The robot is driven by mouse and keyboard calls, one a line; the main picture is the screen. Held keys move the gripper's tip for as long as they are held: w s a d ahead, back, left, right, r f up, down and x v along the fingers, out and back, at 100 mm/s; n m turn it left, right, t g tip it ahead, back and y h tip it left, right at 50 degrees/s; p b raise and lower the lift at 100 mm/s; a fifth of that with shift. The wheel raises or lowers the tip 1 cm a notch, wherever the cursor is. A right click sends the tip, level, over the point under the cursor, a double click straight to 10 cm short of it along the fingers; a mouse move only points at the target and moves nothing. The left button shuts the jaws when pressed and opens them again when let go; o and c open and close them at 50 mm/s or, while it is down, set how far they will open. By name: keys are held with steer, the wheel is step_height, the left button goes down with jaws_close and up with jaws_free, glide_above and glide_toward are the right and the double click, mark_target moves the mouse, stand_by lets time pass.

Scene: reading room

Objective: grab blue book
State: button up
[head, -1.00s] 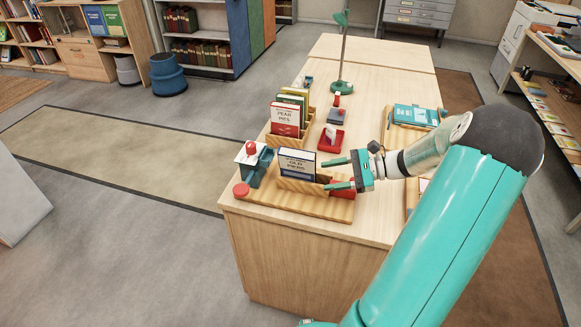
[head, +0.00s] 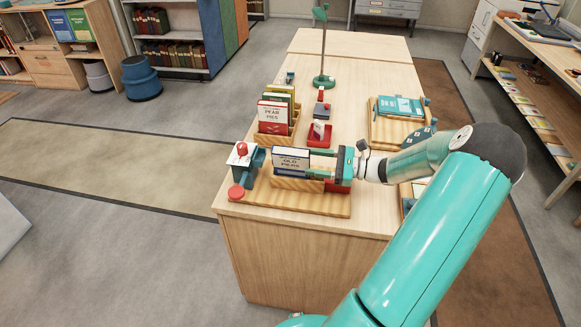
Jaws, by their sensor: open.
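A dark blue book (head: 289,154) with a white label stands upright in a small wooden holder (head: 291,184) near the front of the table. My gripper (head: 312,163) reaches in from the right and is open. Its fingers lie at the book's right end, one toward the back and one toward the front, overlapping it in this view. I cannot tell whether either finger touches the cover.
A red-topped stamp device (head: 242,155) stands just left of the book. Behind it is a rack with red and green books (head: 274,116) and a small red tray (head: 320,135). A green lamp stand (head: 323,80) rises farther back. A teal book (head: 398,106) lies on a wooden tray at right.

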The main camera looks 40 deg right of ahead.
glide_above(292, 174)
steer(key=shift+s, duration=0.1)
jaws_close()
stand_by(0.4)
